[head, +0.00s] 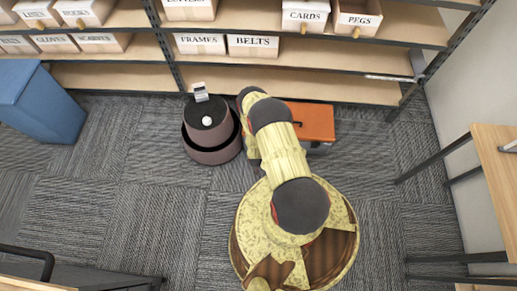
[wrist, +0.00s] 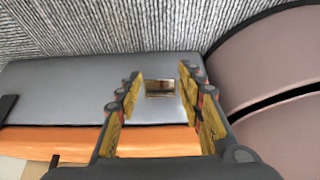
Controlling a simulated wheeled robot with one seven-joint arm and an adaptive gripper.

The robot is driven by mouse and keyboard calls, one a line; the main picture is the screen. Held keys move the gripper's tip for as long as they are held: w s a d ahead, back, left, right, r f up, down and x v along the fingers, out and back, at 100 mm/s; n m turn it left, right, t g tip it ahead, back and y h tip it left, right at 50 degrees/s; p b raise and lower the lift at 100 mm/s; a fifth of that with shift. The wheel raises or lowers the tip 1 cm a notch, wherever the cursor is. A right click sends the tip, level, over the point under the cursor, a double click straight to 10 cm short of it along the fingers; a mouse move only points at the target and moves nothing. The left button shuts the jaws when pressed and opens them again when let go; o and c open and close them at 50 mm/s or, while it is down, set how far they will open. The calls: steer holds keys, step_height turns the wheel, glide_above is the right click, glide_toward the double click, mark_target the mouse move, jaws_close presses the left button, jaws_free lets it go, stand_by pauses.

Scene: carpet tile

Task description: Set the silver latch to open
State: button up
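A toolbox with an orange lid (head: 312,122) and a grey body (wrist: 60,90) sits on the carpet below the shelves, partly hidden by my arm in the head view. In the wrist view a small silver latch (wrist: 160,90) shows on the grey side, near the orange part. My gripper (wrist: 160,76) is open, with one finger to the left and one to the right of the latch. Nothing is held. I cannot tell whether the fingers touch the box. In the head view my gripper is hidden behind my arm.
A round mauve device with a dark top (head: 207,135) stands close left of the toolbox; its curved side (wrist: 270,70) also shows in the wrist view. Shelves with labelled boxes (head: 253,46) are behind. A blue bin (head: 40,105) is at left, a wooden table (head: 497,160) at right.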

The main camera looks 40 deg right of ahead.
steer(key=o, duration=0.3)
steer(key=shift+w+d+r, duration=0.15)
steer(key=shift+d, duration=0.05)
steer(key=v, duration=1.2)
steer(key=shift+a, duration=0.1)
stand_by(0.4)
